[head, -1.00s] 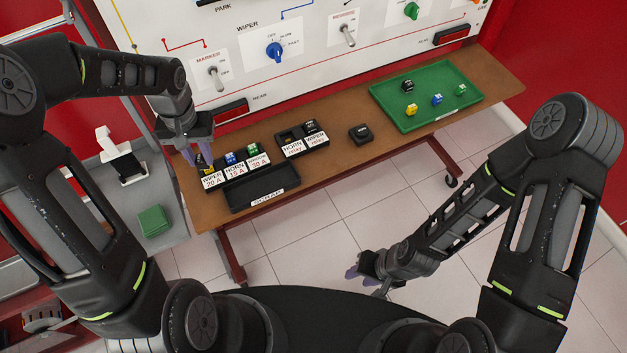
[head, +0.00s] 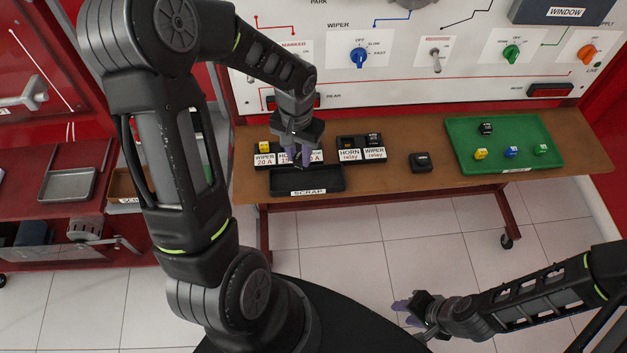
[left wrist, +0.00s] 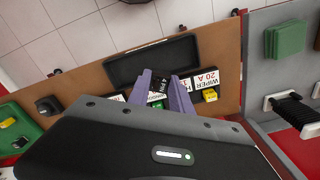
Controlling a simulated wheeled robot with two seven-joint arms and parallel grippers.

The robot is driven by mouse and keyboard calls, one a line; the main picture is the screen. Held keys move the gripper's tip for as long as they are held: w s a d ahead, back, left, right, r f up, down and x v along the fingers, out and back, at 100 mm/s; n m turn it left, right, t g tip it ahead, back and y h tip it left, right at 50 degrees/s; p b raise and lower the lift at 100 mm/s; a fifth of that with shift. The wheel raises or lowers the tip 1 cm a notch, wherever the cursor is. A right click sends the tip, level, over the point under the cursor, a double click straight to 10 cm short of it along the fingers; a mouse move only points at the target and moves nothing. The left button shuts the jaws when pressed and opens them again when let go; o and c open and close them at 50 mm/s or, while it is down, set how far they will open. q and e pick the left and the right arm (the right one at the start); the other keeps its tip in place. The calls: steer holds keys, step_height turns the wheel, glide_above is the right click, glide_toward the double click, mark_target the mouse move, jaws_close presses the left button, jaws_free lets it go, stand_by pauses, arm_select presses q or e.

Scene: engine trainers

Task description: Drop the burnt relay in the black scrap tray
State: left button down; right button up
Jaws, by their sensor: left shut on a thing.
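My left gripper (head: 299,156) is shut on a small black relay (head: 299,163). In the left wrist view the relay (left wrist: 160,85) shows white lettering between the purple fingers (left wrist: 164,92). No burn mark can be made out. The gripper is above the fuse holders, by the back edge of the black scrap tray (head: 325,182). The tray lies at the bench's front edge with a SCRAP label and looks empty; it also shows in the left wrist view (left wrist: 125,66). My right gripper (head: 412,308) hangs low in front of the bench, apparently empty; its finger gap is unclear.
Labelled fuse holders (head: 264,160) stand behind the tray, partly hidden by my gripper. The horn relay holder (head: 349,155) has an open socket; the wiper one (head: 374,153) holds a relay. A black block (head: 420,162) and a green tray (head: 555,152) with small parts are further right.

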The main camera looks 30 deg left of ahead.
mark_target(299, 167)
arm_select(q)
steer(key=shift+f+b, duration=1.7)
steer(key=shift+f, duration=1)
steer(key=c, duration=1.1)
jaws_free()
step_height(299, 167, up, 8)
steer(key=shift+f+b, duration=0.1)
steer(key=shift+b, duration=0.2)
